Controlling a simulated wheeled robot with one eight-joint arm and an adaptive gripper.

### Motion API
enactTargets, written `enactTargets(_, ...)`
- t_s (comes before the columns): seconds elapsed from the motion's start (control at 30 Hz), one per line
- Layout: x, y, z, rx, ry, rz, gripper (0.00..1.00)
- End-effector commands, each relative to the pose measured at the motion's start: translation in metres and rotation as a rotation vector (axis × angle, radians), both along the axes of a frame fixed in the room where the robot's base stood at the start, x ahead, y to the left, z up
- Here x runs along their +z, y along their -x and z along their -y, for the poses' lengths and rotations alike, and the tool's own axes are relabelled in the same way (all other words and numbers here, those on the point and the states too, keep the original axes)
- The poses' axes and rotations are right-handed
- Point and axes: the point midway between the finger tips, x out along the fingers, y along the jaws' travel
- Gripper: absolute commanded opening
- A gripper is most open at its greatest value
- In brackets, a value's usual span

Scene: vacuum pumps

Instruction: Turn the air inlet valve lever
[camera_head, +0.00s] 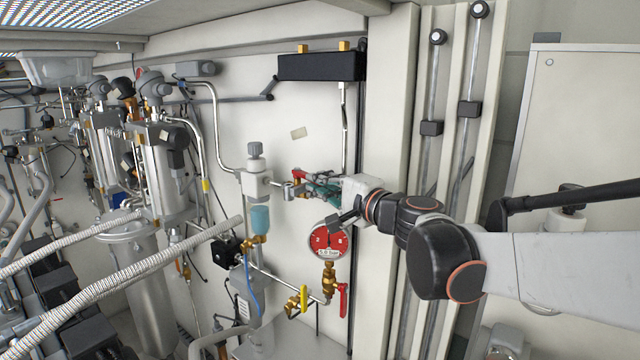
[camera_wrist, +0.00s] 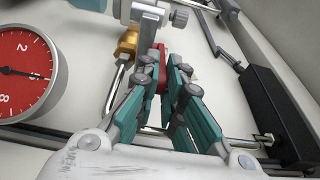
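The red air inlet valve lever (camera_head: 299,174) is on a horizontal pipe fitting on the white wall panel, near the middle of the head view. It also shows in the wrist view (camera_wrist: 163,66), where its red strip lies between my fingers. My gripper (camera_head: 312,187), with teal fingers, reaches it from the right. In the wrist view my gripper (camera_wrist: 167,72) has its two fingers close together, one on each side of the lever. They look shut on it, though the contact itself is partly hidden by the fingers.
A red round gauge (camera_head: 328,240) is just below my gripper; brass valves with a yellow handle (camera_head: 304,298) and another red lever (camera_head: 343,299) are lower. A black box (camera_head: 322,67) is above. Vertical rails (camera_head: 430,130) stand to the right, and tanks (camera_head: 165,175) to the left.

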Motion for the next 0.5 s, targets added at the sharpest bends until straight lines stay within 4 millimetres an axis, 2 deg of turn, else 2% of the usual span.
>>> enactTargets(0.5, 0.000, 0.007, -0.012, -0.120, 0.001, -0.001, 0.00)
